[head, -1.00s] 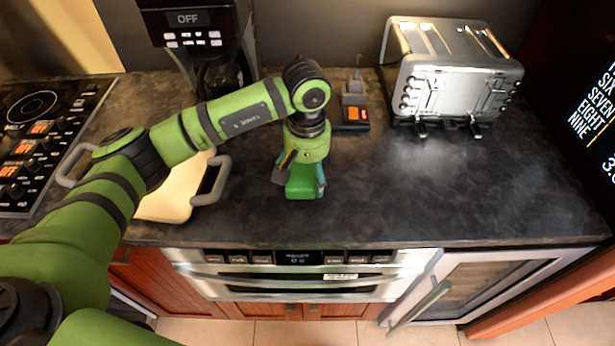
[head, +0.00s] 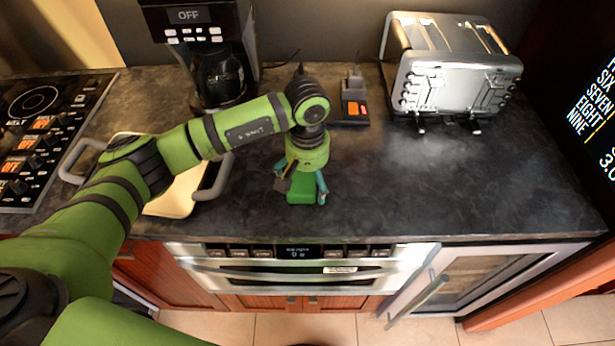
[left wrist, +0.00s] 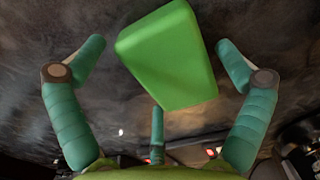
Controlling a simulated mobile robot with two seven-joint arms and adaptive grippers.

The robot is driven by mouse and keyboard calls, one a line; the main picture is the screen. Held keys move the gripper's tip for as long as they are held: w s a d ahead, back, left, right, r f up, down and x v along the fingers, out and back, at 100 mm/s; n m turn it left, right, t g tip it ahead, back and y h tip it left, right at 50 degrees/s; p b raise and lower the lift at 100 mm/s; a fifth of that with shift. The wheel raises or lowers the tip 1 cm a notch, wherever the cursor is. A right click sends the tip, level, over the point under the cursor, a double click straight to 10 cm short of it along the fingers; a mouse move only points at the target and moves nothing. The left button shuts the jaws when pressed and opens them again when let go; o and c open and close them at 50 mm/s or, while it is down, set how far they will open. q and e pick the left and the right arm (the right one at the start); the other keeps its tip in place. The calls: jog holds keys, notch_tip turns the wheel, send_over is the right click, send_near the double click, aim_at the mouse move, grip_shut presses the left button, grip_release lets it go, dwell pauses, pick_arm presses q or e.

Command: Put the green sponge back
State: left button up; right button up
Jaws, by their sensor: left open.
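The green sponge (head: 303,192) lies on the dark countertop, just below my left gripper (head: 301,188). In the left wrist view the sponge (left wrist: 170,57) is a bright green block between the spread teal fingers of my left gripper (left wrist: 155,62). The fingers are open, with a gap on each side of the sponge. A third finger shows below the sponge in that view. My right gripper is not in view.
A tray with grey handles (head: 180,190) lies left of the sponge, partly behind my arm. A coffee maker (head: 205,50) and a toaster (head: 450,70) stand at the back. A small dark device (head: 354,105) lies behind. The counter (head: 430,180) to the right is clear.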

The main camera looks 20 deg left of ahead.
aim_at(308, 178)
pick_arm(q)
jog(key=shift+r, duration=0.5)
notch_tip(308, 178, up, 11)
jog(key=b, duration=0.3)
jog(key=shift+r, duration=0.2)
